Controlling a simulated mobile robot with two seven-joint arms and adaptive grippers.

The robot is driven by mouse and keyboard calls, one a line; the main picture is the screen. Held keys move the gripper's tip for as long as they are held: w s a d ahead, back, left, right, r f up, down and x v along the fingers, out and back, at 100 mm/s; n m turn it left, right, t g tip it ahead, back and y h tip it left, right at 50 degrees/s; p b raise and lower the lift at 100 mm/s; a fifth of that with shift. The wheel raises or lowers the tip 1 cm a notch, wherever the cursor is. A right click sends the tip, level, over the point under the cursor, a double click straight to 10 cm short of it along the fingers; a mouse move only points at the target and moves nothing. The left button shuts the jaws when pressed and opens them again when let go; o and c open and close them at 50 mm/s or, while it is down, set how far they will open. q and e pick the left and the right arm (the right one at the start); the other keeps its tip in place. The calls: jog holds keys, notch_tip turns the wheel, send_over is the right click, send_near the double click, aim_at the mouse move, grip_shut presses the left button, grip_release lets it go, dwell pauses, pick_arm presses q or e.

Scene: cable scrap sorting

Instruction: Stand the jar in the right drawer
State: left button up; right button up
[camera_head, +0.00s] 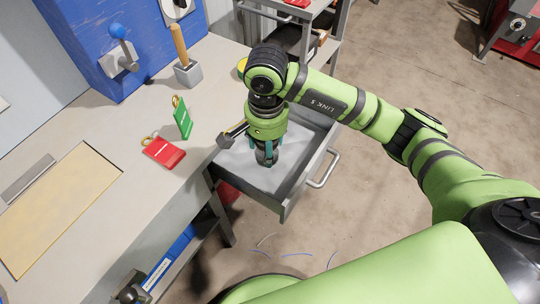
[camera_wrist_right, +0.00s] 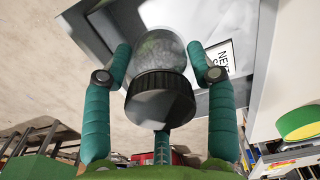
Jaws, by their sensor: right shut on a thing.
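My right gripper (camera_head: 265,156) points down into the open grey drawer (camera_head: 285,207) under the workbench. In the right wrist view, its teal fingers (camera_wrist_right: 160,75) are shut on the jar from both sides. The jar has a clear round body (camera_wrist_right: 158,48) and a dark ribbed lid (camera_wrist_right: 160,97), with the lid toward my wrist. In the head view the jar is mostly hidden by my gripper and looks roughly upright. I cannot tell whether its base touches the drawer floor. My left gripper is not in view.
On the bench lie a red tag (camera_head: 164,152), a green tag (camera_head: 182,118), a grey block with a wooden handle (camera_head: 187,73) and a tan board (camera_head: 55,215). A grey shelf unit (camera_head: 312,40) stands behind the drawer. The drawer floor around my gripper looks clear.

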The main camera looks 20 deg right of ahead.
jog(key=shift+m, duration=0.7)
jog(key=f, duration=0.5)
jog(key=a+f, duration=0.1)
jog(key=f, duration=0.2)
jog(key=shift+f, duration=0.3)
jog(key=shift+d+f, duration=0.1)
jog(key=shift+f, duration=2)
jog(key=shift+f, duration=0.2)
jog(key=o, duration=1.1)
jog(key=shift+r, duration=0.1)
jog(key=shift+r, duration=0.25)
notch_tip(320, 180, up, 12)
jog(key=shift+f+b, duration=0.15)
jog(key=shift+b, duration=0.35)
